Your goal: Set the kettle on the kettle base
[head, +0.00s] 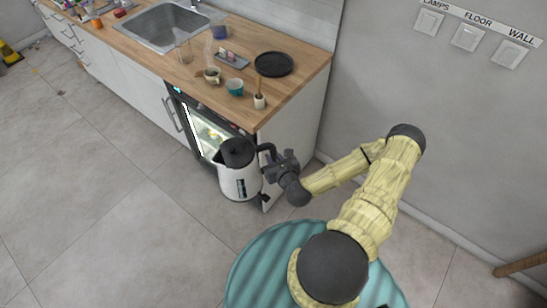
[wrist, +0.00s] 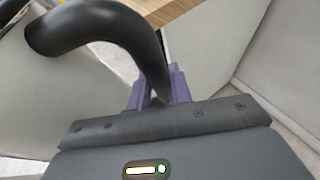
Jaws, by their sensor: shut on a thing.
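The wooden counter (head: 305,82) also carries a teal cup (head: 235,87), another cup (head: 212,75), a small pot with a wooden-looking tool (head: 259,100) and a grey tray (head: 231,60). A sink (head: 160,27) is farther left. A lit oven (head: 205,130) is behind the kettle.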

